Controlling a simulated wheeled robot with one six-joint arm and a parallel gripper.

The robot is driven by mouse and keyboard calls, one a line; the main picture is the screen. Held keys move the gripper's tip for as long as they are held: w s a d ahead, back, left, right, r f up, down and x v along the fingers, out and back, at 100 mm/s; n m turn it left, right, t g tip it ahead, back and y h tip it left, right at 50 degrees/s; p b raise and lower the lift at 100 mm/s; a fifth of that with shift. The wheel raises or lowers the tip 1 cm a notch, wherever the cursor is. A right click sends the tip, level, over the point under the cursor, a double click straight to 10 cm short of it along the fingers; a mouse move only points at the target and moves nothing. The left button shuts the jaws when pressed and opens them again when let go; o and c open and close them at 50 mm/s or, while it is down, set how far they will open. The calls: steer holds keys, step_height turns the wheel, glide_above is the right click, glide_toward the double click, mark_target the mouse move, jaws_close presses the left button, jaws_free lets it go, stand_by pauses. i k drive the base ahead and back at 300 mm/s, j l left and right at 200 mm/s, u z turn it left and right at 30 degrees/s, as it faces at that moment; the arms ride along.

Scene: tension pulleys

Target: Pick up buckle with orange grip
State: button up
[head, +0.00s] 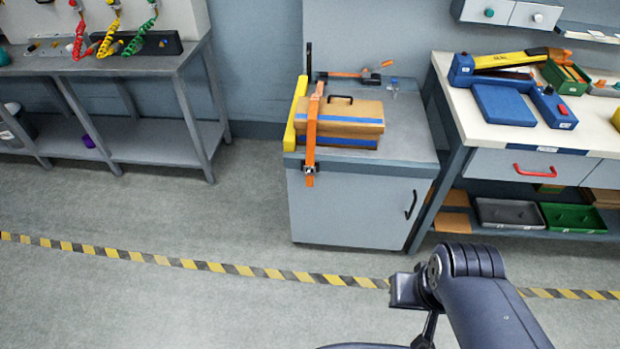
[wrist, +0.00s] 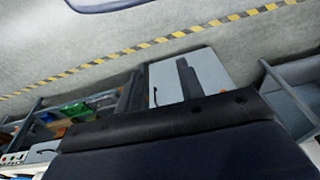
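An orange strap (head: 312,130) runs over a tan case with blue bands (head: 340,113) on the grey cabinet. A small metal buckle (head: 309,170) sits on the strap, at the cabinet's front edge, with a short orange end hanging below it. Its exact shape is too small to tell. My dark arm shows at the lower right in the head view, in front of the cabinet and well apart from the buckle. In the wrist view a dark finger-like part (wrist: 187,78) of my gripper stands against the cabinet front. Whether the fingers are apart is unclear. No held thing shows.
An orange-handled tool (head: 345,75) lies behind the case, and a yellow bar (head: 295,115) stands at its left. A white workbench (head: 480,127) is at the right, and a grey bench (head: 100,64) at the left. The floor before the cabinet is clear.

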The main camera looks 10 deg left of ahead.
mark_target(309, 177)
steer(key=i+j, duration=0.2)
steer(key=i, duration=0.2)
steer(key=i+j, duration=0.15)
steer(key=i, duration=0.25)
steer(key=i+j, duration=0.2)
steer(key=i, duration=0.2)
steer(key=u, duration=0.05)
